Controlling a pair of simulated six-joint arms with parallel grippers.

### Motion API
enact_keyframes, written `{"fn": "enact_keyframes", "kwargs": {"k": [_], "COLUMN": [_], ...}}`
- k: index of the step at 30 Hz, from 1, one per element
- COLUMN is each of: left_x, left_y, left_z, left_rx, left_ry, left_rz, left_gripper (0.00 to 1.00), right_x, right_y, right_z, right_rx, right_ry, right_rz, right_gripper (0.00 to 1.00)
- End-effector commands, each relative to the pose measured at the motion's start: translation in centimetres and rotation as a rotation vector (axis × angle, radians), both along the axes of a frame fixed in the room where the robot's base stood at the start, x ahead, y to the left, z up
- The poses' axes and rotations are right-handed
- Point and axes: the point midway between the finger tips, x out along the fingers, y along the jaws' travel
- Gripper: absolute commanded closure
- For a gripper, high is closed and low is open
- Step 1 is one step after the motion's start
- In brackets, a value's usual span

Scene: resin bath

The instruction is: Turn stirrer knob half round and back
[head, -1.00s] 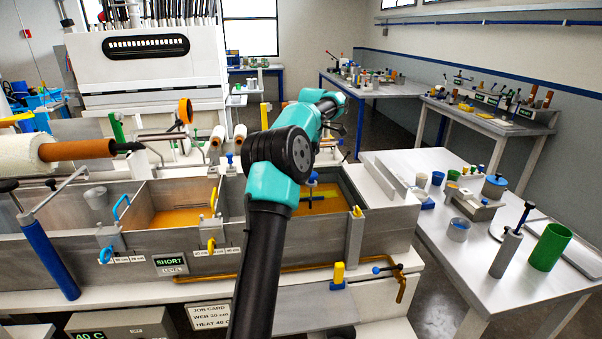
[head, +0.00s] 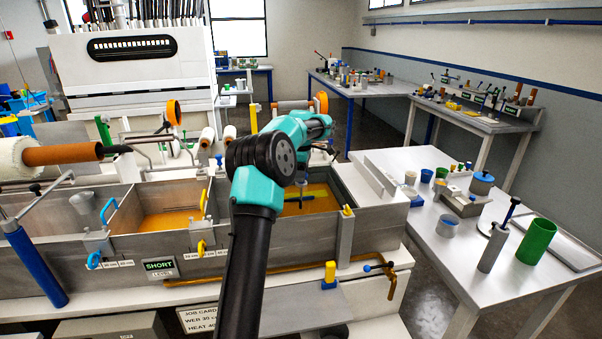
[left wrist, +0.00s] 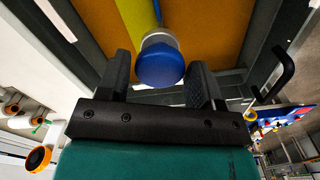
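The stirrer knob (left wrist: 160,66) is blue and round on a pale collar, seen close in the left wrist view. In the head view a small blue upright, apparently this stirrer (head: 302,184), stands over the right-hand bath compartment with orange resin (head: 318,201). My left gripper (left wrist: 160,76) has its two dark fingers apart, one on each side of the knob, with gaps showing between fingers and knob. In the head view my left gripper is mostly hidden behind its own teal wrist. My right gripper is not in view.
The grey bath wall (head: 376,222) runs around the compartment. A black curved handle (left wrist: 277,75) is close to the right of my gripper in the wrist view. Yellow handles (head: 202,202) sit left of my arm. A white table (head: 425,252) with cups stands at the right.

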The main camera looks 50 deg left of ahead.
Motion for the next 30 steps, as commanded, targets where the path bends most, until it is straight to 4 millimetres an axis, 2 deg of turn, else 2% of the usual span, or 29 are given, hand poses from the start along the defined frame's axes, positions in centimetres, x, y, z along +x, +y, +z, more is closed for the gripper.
{"fn": "enact_keyframes", "kwargs": {"k": [1, 10, 20, 30], "left_x": [-0.01, -0.01, -0.02, -0.02], "left_y": [0.01, 0.02, 0.02, 0.03], "left_z": [0.02, 0.03, 0.04, 0.05], "left_rx": [0.000, 0.000, 0.000, 0.001], "left_ry": [0.000, 0.000, 0.000, 0.001], "left_rz": [0.000, 0.000, -0.031, -0.204], "left_gripper": [0.45, 0.73, 0.73, 0.73], "right_x": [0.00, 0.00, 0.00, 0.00], "right_y": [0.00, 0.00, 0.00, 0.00], "right_z": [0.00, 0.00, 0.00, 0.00], "right_rx": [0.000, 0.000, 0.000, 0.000], "right_ry": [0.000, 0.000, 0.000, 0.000], "right_rz": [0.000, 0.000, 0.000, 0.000], "right_gripper": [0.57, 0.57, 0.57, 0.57]}}
